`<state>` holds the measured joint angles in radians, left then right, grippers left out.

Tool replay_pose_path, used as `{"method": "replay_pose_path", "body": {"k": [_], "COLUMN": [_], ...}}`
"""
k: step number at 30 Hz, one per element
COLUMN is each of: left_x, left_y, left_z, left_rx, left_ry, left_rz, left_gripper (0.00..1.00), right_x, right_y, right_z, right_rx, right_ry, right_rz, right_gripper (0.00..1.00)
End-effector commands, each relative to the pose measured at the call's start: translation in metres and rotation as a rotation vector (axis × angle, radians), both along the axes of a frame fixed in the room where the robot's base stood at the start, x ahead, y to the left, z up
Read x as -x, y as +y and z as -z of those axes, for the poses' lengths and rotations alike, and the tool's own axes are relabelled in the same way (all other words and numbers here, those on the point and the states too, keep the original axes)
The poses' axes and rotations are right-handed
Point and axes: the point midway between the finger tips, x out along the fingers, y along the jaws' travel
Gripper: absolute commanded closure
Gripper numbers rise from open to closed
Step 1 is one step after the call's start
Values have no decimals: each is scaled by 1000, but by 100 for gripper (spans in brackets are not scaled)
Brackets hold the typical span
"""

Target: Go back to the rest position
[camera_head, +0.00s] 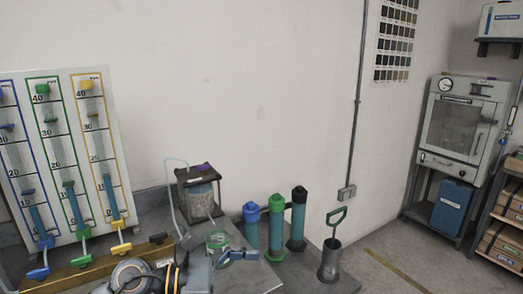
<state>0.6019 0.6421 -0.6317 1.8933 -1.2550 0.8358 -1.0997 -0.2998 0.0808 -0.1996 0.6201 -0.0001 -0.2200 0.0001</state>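A grey rounded body with a dark ring and orange and black bands (150,277) is cut off by the bottom edge. A white lever board (15,165) stands at the left with blue, green and yellow framed scales. Its blue handle (38,273), green handle (82,262) and yellow handle (121,248) stick out at the bottom.
An oven (461,128) stands farther right. Floor (400,272) shows between.

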Motion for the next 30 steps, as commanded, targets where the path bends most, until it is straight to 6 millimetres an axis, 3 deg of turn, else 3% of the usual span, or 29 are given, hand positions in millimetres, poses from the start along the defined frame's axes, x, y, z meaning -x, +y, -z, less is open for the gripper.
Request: {"method": "replay_pose_path", "body": {"k": [1,3,6,8,10,14,16,21,22,27,30], "left_x": [3,-2,-18,-29,-41,-46,-35,27,40,110,145], "left_y": [-9,-7,17,40,71,132,160,197,200,205,203], "left_z": [-17,-43,-64,-64,-52,8,53,157,172,227,245], "left_rx": [169,408,739,931,1150,1540,1736,2123,-2110,-1812,-1688], "left_ry": [108,278,550,721,930,1319,1519,1897,-1887,-1612,-1492], "left_rz": [-56,-150,-292,-382,-492,-725,-866,-1224,1248,1209,1197], "left_gripper": [0,0,0,0,0,0,0,0,0,0,0], "right_x": [0,0,0,0,0,0,0,0,0,0,0], "right_y": [0,1,1,2,2,2,2,2,2,2,2], "right_z": [0,0,0,0,0,0,0,0,0,0,0], "right_rx": [0,-1,-1,-2,-2,-3,-3,-3,-2,-3,-2], "right_ry": [0,0,0,0,0,0,0,1,0,1,0], "right_rz": [0,0,1,1,1,1,1,1,1,1,1], "right_gripper": [23,23,23,23,23,23,23,23,23,23,23]}}
